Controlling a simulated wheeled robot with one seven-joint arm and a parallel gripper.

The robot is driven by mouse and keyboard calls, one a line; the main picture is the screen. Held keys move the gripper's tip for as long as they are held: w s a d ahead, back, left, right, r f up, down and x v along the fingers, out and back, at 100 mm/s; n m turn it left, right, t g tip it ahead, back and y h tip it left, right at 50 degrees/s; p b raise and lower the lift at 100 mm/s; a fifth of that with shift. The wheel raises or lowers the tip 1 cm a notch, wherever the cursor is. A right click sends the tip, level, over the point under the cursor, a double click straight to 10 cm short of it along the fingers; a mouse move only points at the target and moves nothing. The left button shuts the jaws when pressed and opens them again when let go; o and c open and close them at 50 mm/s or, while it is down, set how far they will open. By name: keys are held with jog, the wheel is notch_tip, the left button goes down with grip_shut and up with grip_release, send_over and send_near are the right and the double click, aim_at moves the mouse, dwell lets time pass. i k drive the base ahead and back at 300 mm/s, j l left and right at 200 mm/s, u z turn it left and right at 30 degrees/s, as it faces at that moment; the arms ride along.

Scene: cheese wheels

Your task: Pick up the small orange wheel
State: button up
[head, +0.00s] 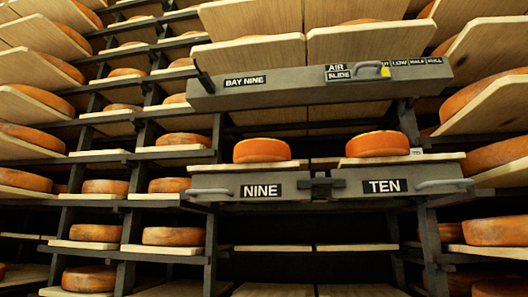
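An orange cheese wheel (261,151) lies flat on the board above the label NINE in the middle of the head view. A second orange wheel (377,144) lies flat on the board above the label TEN, to its right. The NINE wheel looks slightly narrower, but I cannot tell for sure which one the task calls small. Both wheels are unobstructed at the front. My gripper is not in view.
A grey beam marked BAY NINE (300,88) with an AIR SLIDE handle crosses above both wheels. Handles (210,192) stick out from the NINE and TEN fronts. Racks of other wheels (174,236) stand on both sides. Boards below (272,248) look empty.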

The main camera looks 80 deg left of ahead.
aim_at(385, 143)
jog(key=u, duration=2.1)
